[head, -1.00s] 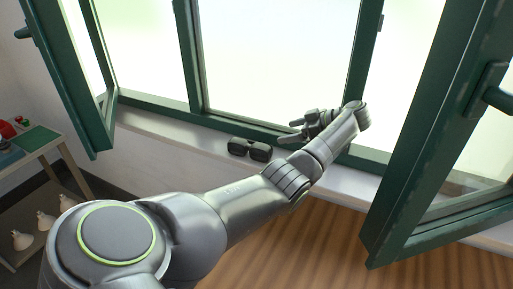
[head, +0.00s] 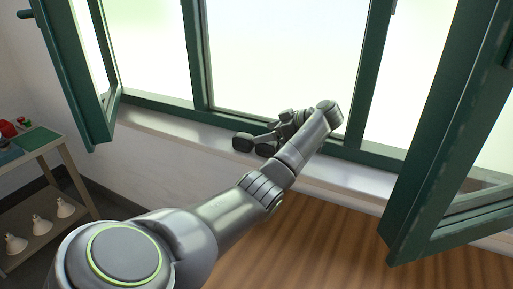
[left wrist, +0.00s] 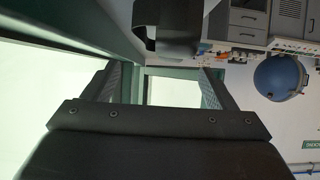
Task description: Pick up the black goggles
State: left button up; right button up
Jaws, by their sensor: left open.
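The black goggles (head: 243,142) lie on the windowsill below the green window frame. In the left wrist view the goggles (left wrist: 168,42) are a dark shape at the top centre, beyond the fingertips. My left gripper (head: 278,128) is at the right end of the goggles and partly covers them in the head view. In the left wrist view its two fingers (left wrist: 160,82) are spread apart, with nothing held between them. Whether a finger touches the goggles cannot be told. My right gripper is not in view.
The pale sill (head: 165,126) is clear to the left of the goggles. Green window sashes stand open at left (head: 75,75) and right (head: 440,130). A shelf cart (head: 45,150) with several bulbs stands at far left. A blue round object (left wrist: 280,77) shows in the left wrist view.

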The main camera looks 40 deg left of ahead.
aim_at(256, 135)
pick_arm(q)
jog(key=shift+s+a+f+b, duration=0.2)
jog(key=shift+a+f+b, duration=0.15)
jog(key=shift+f+b, duration=0.25)
jog(key=p+x, duration=0.1)
jog(key=x, duration=0.2)
jog(key=shift+s+a+r, duration=0.1)
jog(key=shift+a+r, duration=0.05)
jog(key=shift+a, duration=0.1)
jog(key=shift+s+a+f, duration=0.1)
jog(key=shift+a+f, duration=0.1)
jog(key=shift+f, duration=0.05)
jog(key=shift+d, duration=0.1)
jog(key=shift+c, duration=1.1)
jog(key=c, duration=0.9)
jog(key=shift+r, duration=0.1)
